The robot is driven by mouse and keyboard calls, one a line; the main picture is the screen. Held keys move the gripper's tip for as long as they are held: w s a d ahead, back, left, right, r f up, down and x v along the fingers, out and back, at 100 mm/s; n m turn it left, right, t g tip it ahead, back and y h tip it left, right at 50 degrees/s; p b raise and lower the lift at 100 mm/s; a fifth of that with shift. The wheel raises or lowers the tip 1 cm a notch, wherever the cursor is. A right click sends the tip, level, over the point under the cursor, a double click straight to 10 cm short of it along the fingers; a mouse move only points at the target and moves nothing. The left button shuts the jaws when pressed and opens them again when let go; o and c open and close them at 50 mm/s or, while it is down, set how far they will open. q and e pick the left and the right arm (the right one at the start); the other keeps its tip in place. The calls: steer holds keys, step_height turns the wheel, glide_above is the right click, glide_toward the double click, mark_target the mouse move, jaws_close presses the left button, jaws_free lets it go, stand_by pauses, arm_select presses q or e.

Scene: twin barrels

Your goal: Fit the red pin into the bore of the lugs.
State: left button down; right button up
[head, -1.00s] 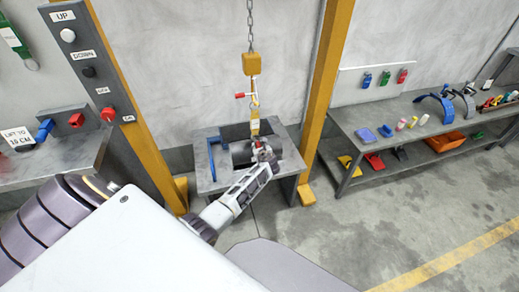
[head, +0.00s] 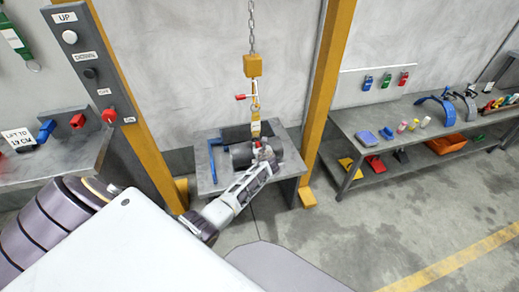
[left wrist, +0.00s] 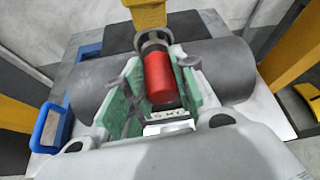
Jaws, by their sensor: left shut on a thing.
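My left gripper (left wrist: 160,90) has its green-padded fingers closed around the red pin (left wrist: 160,76), which stands roughly upright between them. In the head view the gripper (head: 264,152) is at the top of the dark grey barrel (head: 241,155), and a speck of the pin shows there. In the left wrist view the barrel (left wrist: 226,72) lies crosswise behind the pin. A grey ring-shaped fitting (left wrist: 153,38), perhaps part of the lugs, is just behind the pin's top, under the yellow block (left wrist: 147,12). The bore is hidden; I cannot tell whether the pin's end is in it.
A chain with a yellow hoist block (head: 252,66) hangs over the grey stand (head: 287,172). Yellow posts (head: 325,95) flank it. A blue handle (head: 213,160) is at its left. A control panel (head: 85,60) stands left; a shelf (head: 355,125) with tools stands right.

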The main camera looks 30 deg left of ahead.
arm_select(q)
steer(key=shift+w+a, duration=0.25)
steer(key=shift+a, duration=0.1)
steer(key=c, duration=1.1)
jaws_free()
steer(key=shift+s+d+r, duration=0.1)
steer(key=shift+d+r, duration=0.05)
steer(key=shift+v, duration=5.75)
